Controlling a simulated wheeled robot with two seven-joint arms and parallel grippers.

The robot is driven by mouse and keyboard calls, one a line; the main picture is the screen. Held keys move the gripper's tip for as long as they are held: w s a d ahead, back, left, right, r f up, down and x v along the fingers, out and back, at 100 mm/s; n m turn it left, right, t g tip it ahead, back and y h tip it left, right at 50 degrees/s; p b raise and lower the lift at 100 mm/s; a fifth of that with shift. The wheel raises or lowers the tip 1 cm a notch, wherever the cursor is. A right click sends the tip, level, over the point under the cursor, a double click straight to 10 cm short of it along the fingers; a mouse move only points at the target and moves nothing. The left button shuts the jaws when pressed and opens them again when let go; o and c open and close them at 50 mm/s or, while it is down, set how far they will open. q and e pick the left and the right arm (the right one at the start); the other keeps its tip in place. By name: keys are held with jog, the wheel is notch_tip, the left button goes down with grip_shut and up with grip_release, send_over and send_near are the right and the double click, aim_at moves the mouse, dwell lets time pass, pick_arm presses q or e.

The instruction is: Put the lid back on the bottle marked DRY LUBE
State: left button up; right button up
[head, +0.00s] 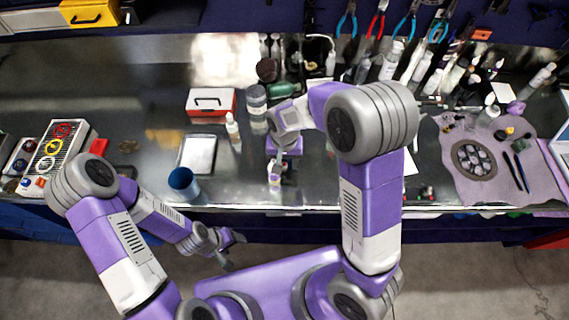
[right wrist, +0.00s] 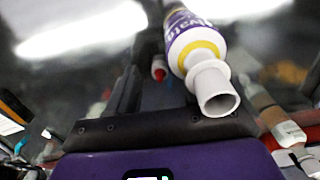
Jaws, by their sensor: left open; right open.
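In the right wrist view a bottle (right wrist: 187,40) with a purple label, a yellow band and a white collar shows its open white mouth toward the camera. Its label lettering is too blurred to read, so I cannot tell if it is the DRY LUBE one. My right gripper (head: 276,165) is open at the bench's front middle, close to a small pale bottle (head: 274,180) in the head view; contact is unclear. My left gripper (head: 237,250) is open and empty, in front of the bench.
A blue cup (head: 184,183), a silver tray (head: 197,154), a red-and-white box (head: 211,102) and a white bottle (head: 233,132) stand to the left. Several bottles and tools crowd the back right. A mat (head: 450,178) with a sprocket lies at right.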

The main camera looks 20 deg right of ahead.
jog(key=shift+c, duration=0.3)
grip_shut()
jog(key=shift+r, duration=0.1)
notch_tip(320, 180, up, 10)
jog(key=p, duration=0.1)
jog(key=shift+p, duration=0.35)
